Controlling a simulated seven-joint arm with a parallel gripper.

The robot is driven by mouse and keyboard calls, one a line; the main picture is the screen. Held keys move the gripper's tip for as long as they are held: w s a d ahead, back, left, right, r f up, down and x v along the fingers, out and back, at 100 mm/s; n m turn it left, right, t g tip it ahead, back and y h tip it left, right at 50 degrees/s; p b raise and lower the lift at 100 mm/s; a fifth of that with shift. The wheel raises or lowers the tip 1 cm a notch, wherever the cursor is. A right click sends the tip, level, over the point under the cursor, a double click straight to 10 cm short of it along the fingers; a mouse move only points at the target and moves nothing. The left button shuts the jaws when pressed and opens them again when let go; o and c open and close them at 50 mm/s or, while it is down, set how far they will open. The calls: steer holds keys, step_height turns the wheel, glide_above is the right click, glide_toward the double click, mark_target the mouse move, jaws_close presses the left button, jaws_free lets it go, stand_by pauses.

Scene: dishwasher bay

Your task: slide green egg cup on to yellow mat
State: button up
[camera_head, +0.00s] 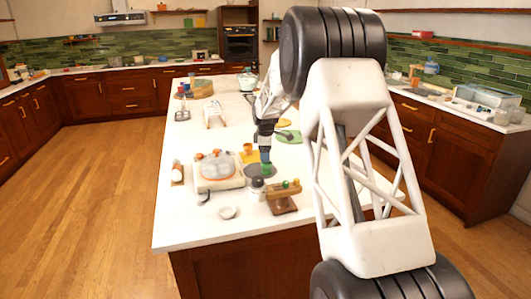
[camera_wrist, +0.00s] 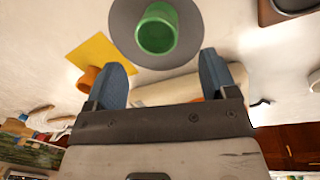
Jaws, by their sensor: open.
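The green egg cup (camera_wrist: 157,30) stands on a round grey mat (camera_wrist: 122,22) in the wrist view. It also shows in the head view (camera_head: 266,170), just below my gripper. The yellow mat (camera_wrist: 103,57) lies flat beside the grey mat, with an orange cup (camera_wrist: 88,77) at its edge. In the head view the yellow mat (camera_head: 254,157) is behind the grey one and partly hidden by my gripper. My gripper (camera_wrist: 160,62) is open and empty, its two blue fingers apart. In the wrist view the egg cup appears just beyond the fingertips, not clearly between them.
A pale tray-like unit (camera_head: 218,184) with round items on top stands left of the grey mat. A wooden stand (camera_head: 282,204) with small balls is in front to the right. The front left counter is clear.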

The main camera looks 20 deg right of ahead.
mark_target(266, 166)
steer(key=shift+f, duration=0.1)
steer(key=shift+w+d+f, duration=0.1)
steer(key=shift+w+f, duration=0.05)
steer(key=shift+f, duration=1.1)
steer(key=shift+w+f, duration=0.2)
steer(key=shift+f, duration=1.05)
steer(key=shift+w+d+f, duration=0.1)
steer(key=shift+w+f, duration=0.05)
steer(key=shift+f, duration=1.1)
steer(key=shift+c, duration=0.3)
steer(key=c, duration=0.9)
